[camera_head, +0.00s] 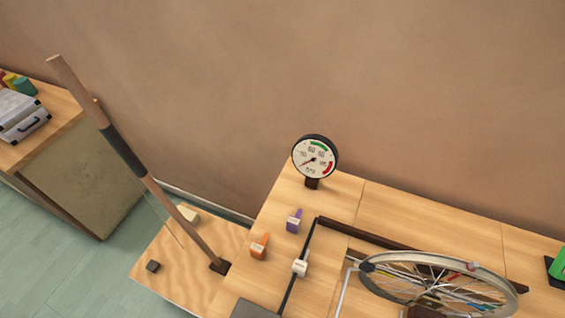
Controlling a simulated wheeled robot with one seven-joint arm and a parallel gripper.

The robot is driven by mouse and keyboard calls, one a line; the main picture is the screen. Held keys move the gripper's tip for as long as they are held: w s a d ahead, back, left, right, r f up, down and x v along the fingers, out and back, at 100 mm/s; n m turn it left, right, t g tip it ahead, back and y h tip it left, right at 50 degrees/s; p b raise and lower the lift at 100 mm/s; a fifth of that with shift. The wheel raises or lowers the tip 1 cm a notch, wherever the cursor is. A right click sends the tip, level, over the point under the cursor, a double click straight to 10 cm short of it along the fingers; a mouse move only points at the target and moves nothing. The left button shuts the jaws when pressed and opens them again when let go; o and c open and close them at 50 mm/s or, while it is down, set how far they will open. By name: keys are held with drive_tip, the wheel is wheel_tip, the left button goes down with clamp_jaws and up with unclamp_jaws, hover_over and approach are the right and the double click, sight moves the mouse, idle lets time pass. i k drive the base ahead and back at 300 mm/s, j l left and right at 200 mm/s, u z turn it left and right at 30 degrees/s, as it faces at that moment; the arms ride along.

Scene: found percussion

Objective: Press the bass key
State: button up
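Several small labelled blocks sit on the wooden table: a purple block (294,221), an orange block (259,246) and a white block (300,264) on a dark rod. Their labels are too small to read, so I cannot tell whether one is the bass key. To the left, a tall wooden pole (165,195) with a dark sleeve leans up from a lower plywood board (165,262). A thin string runs beside it. A pale block (188,214) and a small dark block (153,266) are also on that board. My gripper is not in view.
A round dial gauge (316,157) stands at the table's back. A spoked wheel (437,284) lies tilted at the right, beside a dark bar (365,233). A green object (558,270) is at the right edge. Another bench (60,115) with a silver case (22,117) stands far left.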

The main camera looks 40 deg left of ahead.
sight(153, 266)
drive_tip(key=k+u, duration=0.25)
drive_tip(key=k, duration=0.2)
drive_tip(key=u, duration=1.4)
drive_tip(key=j, duration=0.05)
